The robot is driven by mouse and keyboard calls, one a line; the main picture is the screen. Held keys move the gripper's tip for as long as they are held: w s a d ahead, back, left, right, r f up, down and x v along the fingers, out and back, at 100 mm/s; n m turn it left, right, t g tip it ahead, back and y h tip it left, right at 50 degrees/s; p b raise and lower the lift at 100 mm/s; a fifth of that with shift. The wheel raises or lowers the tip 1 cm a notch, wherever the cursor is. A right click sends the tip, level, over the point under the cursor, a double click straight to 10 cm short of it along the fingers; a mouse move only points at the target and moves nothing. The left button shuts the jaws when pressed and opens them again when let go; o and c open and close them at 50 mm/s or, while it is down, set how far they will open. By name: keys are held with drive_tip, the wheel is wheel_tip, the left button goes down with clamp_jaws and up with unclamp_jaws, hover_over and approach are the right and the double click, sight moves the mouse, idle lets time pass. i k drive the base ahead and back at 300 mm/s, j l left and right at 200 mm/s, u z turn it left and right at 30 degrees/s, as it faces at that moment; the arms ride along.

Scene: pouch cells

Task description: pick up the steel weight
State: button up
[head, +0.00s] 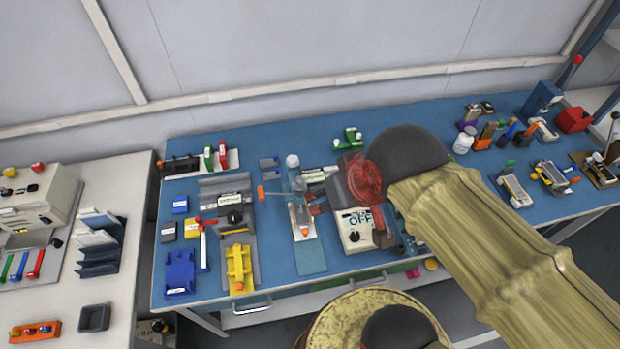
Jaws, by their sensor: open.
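I cannot single out the steel weight with certainty among the small items on the blue bench (190,140). My arm, in a tan sleeve with a dark rounded joint, reaches over the bench from the lower right. Just left of the dark joint is a red round see-through part, beside a grey block and a pale box marked OFF (357,219).
Blue trays (180,272) and a yellow fixture (239,268) stand at the bench's left. Bottles, tools and a red box (573,120) crowd its right. A white side table (115,285) stands at far left. Bare bench shows along the back.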

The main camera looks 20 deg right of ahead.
sight(300, 185)
drive_tip(key=j+z, duration=0.15)
drive_tip(key=z, duration=0.25)
drive_tip(key=k+j+z, duration=0.1)
drive_tip(key=z, duration=0.3)
drive_tip(key=k+j+z, duration=0.1)
drive_tip(key=z, duration=0.3)
drive_tip(key=j+z, duration=0.15)
drive_tip(key=z, duration=0.25)
drive_tip(key=k+z, duration=0.15)
drive_tip(key=z, duration=0.25)
drive_tip(key=k+j, duration=0.1)
drive_tip(key=k, duration=0.25)
drive_tip(key=k+j, duration=0.1)
drive_tip(key=k, duration=0.25)
